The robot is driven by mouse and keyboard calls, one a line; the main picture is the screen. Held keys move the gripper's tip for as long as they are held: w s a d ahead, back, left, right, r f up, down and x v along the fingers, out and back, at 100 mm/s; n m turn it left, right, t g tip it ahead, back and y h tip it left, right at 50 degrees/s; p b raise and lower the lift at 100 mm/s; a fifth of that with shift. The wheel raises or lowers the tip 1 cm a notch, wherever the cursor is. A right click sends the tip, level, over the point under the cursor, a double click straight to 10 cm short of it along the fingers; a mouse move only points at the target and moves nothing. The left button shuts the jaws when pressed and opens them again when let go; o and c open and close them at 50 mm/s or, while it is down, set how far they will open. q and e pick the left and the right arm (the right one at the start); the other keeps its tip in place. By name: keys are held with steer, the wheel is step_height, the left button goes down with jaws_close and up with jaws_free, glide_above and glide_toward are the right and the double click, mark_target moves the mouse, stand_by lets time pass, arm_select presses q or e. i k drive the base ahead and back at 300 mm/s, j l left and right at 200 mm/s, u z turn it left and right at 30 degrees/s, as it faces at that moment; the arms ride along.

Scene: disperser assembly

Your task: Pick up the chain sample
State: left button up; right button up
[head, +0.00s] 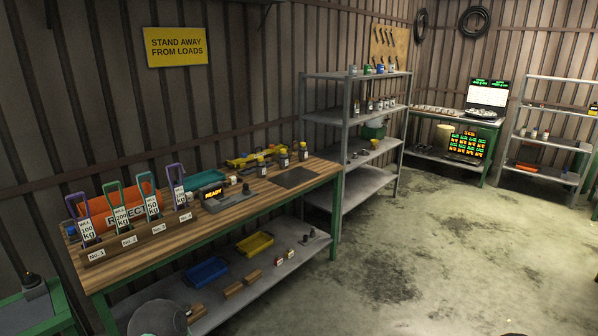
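I cannot make out a thing that is clearly the chain sample. On the wooden bench (135,255) at the left, a wooden rack with numbered slots (135,242) holds several coloured loops with weight tags, such as a purple one (87,225), a green one (120,216) and another purple one (180,196). Several small items on the bench and lower shelf are too small to name. Neither of my grippers shows in the head view.
The bench also holds an orange REJECT bin (118,208), a READY display device (222,196), a teal tray (205,181) and a dark mat (293,178). A metal shelf unit (345,118) stands beyond. A lit screen (468,146) is farther back. The concrete floor (430,250) is open.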

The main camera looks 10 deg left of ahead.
mark_target(189, 197)
steer(key=i+u, duration=0.2)
steer(key=i, duration=0.3)
steer(key=i+u, duration=0.2)
steer(key=i, duration=0.35)
steer(key=i+l+u, duration=0.2)
steer(key=i, duration=0.3)
steer(key=i+l+u, duration=0.2)
steer(key=i, duration=0.3)
